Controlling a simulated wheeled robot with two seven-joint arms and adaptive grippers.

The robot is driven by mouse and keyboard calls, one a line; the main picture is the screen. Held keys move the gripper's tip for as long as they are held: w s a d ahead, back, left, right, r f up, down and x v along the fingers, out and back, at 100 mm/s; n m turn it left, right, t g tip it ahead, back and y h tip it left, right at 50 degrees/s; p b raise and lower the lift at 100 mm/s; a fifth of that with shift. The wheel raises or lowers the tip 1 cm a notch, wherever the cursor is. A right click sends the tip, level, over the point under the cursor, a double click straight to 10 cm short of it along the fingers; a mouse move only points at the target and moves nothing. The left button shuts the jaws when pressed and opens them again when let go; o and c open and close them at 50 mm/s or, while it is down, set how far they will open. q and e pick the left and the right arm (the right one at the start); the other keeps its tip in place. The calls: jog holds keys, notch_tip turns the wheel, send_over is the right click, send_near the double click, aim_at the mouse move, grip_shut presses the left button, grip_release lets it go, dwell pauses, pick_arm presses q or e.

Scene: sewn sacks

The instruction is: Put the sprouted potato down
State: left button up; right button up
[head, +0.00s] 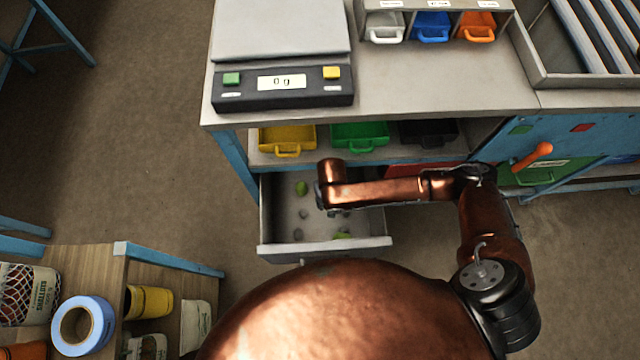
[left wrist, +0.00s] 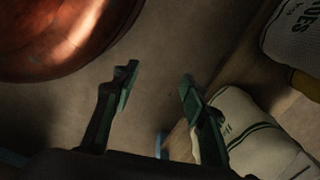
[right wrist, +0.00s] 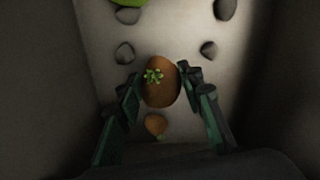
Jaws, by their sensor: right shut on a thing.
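The sprouted potato (right wrist: 160,92), brown with a green sprout cluster on top, is between the fingers of my right gripper (right wrist: 157,82) in the right wrist view. The fingers are shut on its sides. It is inside or just above the open drawer (head: 326,246); whether it touches the floor of the drawer I cannot tell. In the head view my right arm reaches over the drawer and hides the potato. My left gripper (left wrist: 158,82) is open and empty in the left wrist view, above the floor beside sacks.
The drawer holds several grey stones (right wrist: 124,53), a green thing (right wrist: 128,14) and a small brownish-orange thing (right wrist: 156,123) close to the potato. A scale (head: 282,88) reading 0 g stands on the bench above. A shelf with sacks and blue tape (head: 98,310) is at lower left.

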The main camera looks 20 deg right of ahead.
notch_tip(320, 180, down, 6)
jog(key=b, duration=0.3)
jog(key=shift+f, duration=0.25)
notch_tip(320, 180, down, 3)
jog(key=shift+s+f+b, duration=0.1)
jog(key=shift+b, duration=1.15)
jog(key=shift+f, duration=0.2)
jog(key=shift+r, duration=0.1)
pick_arm(q)
jog(key=w+d+r, duration=0.2)
jog(key=r, duration=0.4)
jog(key=w+d+r+t, duration=0.1)
jog(key=w+r, duration=0.1)
jog(key=r, duration=0.5)
jog(key=shift+d+h, duration=0.35)
jog(key=shift+h, duration=0.05)
pick_arm(e)
jog(key=shift+r, duration=0.1)
pick_arm(q)
jog(key=shift+r, duration=0.15)
jog(key=shift+s+a+r, duration=0.15)
jog(key=shift+s+r, duration=0.05)
jog(key=shift+r, duration=0.05)
pick_arm(e)
jog(key=shift+f, duration=0.3)
